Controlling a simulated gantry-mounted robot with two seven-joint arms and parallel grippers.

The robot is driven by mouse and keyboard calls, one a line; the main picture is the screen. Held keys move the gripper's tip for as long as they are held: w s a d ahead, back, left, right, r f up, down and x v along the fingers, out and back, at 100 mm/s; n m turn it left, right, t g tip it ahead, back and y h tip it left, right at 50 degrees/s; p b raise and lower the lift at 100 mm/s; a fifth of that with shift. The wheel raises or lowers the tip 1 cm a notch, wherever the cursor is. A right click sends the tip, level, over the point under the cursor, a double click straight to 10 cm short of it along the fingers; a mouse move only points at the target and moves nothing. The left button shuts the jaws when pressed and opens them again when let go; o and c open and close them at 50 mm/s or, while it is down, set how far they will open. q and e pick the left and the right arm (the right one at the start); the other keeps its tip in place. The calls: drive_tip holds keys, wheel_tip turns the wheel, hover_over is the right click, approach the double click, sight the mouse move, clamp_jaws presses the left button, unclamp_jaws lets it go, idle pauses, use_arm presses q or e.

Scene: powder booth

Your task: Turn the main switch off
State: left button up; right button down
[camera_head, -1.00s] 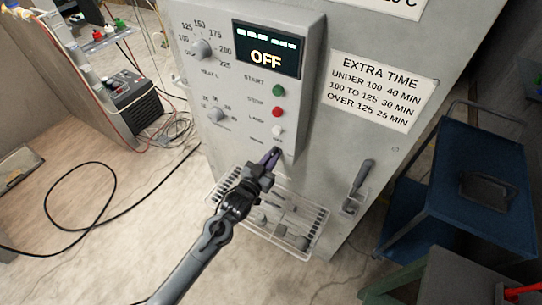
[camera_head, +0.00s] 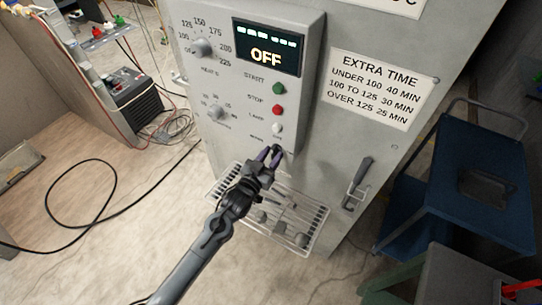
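The main switch is a small dark knob (camera_head: 276,149) at the bottom of the control panel, below the white lamp button (camera_head: 277,128). My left gripper (camera_head: 270,154) is right at it, with its purple-tipped fingers apart, one on either side of the knob as far as I can tell. The fingers partly cover the switch, so its position and any contact are hard to see. The display (camera_head: 266,49) above reads OFF. My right gripper is not in view.
The panel (camera_head: 234,92) also carries a green start button (camera_head: 278,88), a red stop button (camera_head: 278,109) and two dials. A wire rack (camera_head: 305,215) sits below my gripper. A door handle (camera_head: 358,184) is to the right, and a blue cart (camera_head: 470,180) stands beyond.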

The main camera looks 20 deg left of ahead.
use_arm(q)
drive_tip(key=s+a, duration=0.1)
drive_tip(key=s, duration=0.9)
drive_tip(key=shift+s+a, duration=0.35)
drive_tip(key=shift+a, duration=0.05)
